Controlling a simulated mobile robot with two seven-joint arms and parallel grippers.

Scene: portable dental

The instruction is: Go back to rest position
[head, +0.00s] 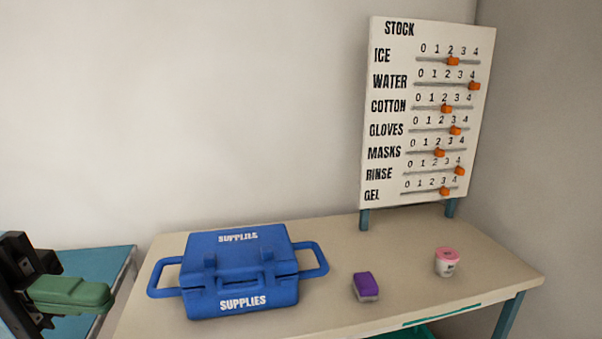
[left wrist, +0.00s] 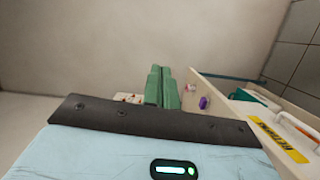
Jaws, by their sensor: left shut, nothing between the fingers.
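My left gripper (head: 100,298), with green fingers, is at the far left of the head view, left of the beige table (head: 340,318). Its fingers are shut with nothing between them. They also show upright and side by side in the left wrist view (left wrist: 162,88). The gripper stands apart from the blue SUPPLIES case (head: 240,272), which sits closed on the table with a handle at each side. My right gripper is in neither view.
A purple-topped block (head: 365,285) and a pink-lidded cup (head: 445,264) stand on the table. A white STOCK board (head: 428,120) with orange sliders stands at the back right. A blue surface (head: 108,262) lies beside my left gripper. The left wrist view shows a yellow-labelled white container (left wrist: 292,128).

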